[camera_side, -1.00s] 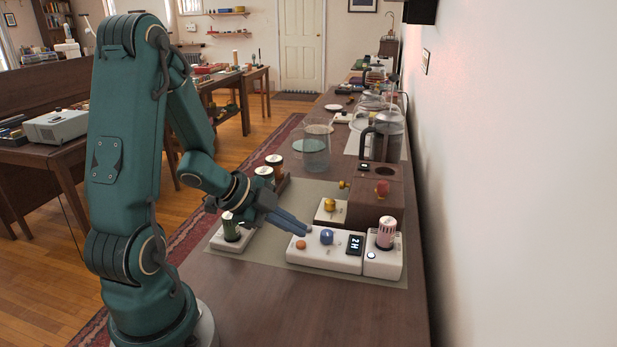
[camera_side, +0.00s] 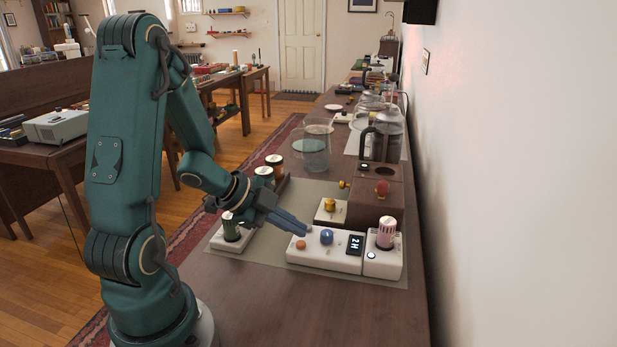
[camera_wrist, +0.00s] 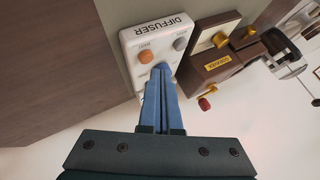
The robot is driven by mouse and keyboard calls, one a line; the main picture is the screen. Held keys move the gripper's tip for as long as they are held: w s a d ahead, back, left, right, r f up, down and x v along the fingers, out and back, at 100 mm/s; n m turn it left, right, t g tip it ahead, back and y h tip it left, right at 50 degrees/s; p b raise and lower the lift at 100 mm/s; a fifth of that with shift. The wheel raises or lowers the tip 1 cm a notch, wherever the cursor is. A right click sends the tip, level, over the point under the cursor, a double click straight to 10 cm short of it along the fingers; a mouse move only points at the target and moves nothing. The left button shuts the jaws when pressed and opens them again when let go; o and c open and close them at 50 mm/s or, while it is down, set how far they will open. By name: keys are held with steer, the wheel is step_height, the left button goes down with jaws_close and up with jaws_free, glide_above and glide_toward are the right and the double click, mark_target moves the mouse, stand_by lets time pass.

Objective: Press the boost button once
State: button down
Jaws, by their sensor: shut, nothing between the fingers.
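The white diffuser box (camera_side: 325,260) stands on the mat in the side view. It carries an orange button (camera_side: 300,244), a blue knob (camera_side: 326,237) and a dark display reading 2H (camera_side: 355,244). In the wrist view the box, lettered DIFFUSER (camera_wrist: 160,25), shows the orange button (camera_wrist: 146,57) and a grey button (camera_wrist: 180,44). The small labels are too small to read surely, so I cannot tell which is boost. My gripper (camera_side: 304,232) is shut and empty, its fingertips over the box. In the wrist view the fingers (camera_wrist: 162,72) hide part of the box; whether they touch is unclear.
A white module with a striped pink-and-white cylinder (camera_side: 386,233) adjoins the box at right. Behind stand a brown box (camera_side: 375,205) with a red knob and a white block with a yellow knob (camera_side: 330,204). The table front is clear.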

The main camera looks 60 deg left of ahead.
mark_target(295, 247)
steer(key=shift+f, duration=0.1)
stand_by(0.4)
steer(key=shift+f, duration=0.35)
steer(key=shift+f, duration=0.4)
stand_by(0.5)
steer(key=shift+r, duration=0.85)
steer(key=shift+r, duration=2.5)
